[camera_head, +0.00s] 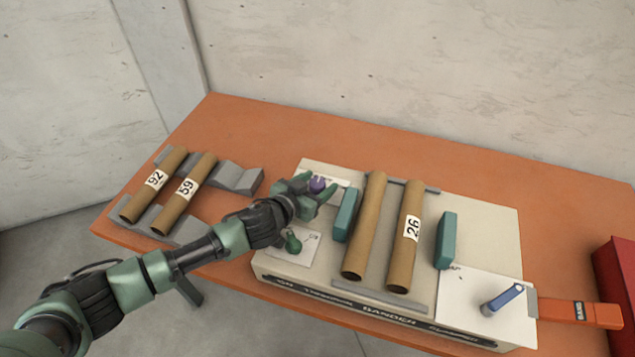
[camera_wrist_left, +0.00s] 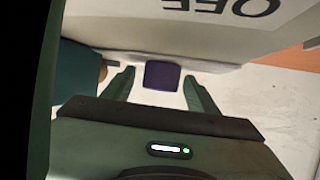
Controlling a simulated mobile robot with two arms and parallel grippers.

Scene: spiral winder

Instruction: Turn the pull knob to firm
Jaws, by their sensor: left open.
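A purple knob (camera_head: 317,184) stands on a white plate at the back left of the beige winder machine (camera_head: 480,225). My left gripper (camera_head: 318,188) is open at this knob, with a finger on either side of it. In the left wrist view the knob (camera_wrist_left: 161,76) sits between the two open fingertips (camera_wrist_left: 160,88), with gaps visible on both sides. A green knob (camera_head: 292,243) stands on another white plate nearer the front left. My right gripper is not in view.
Two cardboard tubes (camera_head: 363,228) lie on the machine between teal blocks (camera_head: 446,240). A blue lever (camera_head: 503,299) and an orange handle (camera_head: 575,312) are at right. Tubes marked 92 (camera_head: 145,198) and 59 (camera_head: 176,208) rest on a grey rack at left.

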